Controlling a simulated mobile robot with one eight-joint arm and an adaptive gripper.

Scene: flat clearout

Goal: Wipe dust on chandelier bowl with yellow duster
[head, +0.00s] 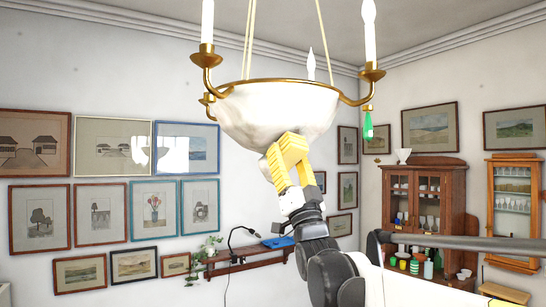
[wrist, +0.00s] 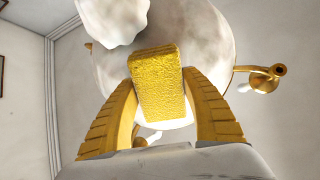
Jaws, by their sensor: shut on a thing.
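The chandelier bowl (head: 262,113) is a white, marbled bowl with a brass rim, hung by cords with brass candle arms around it. My gripper (head: 283,160) is below the bowl's underside, pointing up. It is shut on the yellow duster (head: 294,146), a yellow block. In the head view the duster overlaps the lower right of the bowl; I cannot tell for sure whether it touches. In the wrist view the duster (wrist: 158,82) sits between both yellow fingers, with the bowl (wrist: 208,50) filling the space behind it. Greyish patches show on the bowl.
Framed pictures (head: 98,212) cover the left wall. A wall shelf (head: 250,258) and a wooden cabinet (head: 425,205) with glassware stand behind. Air around the bowl's left side is clear.

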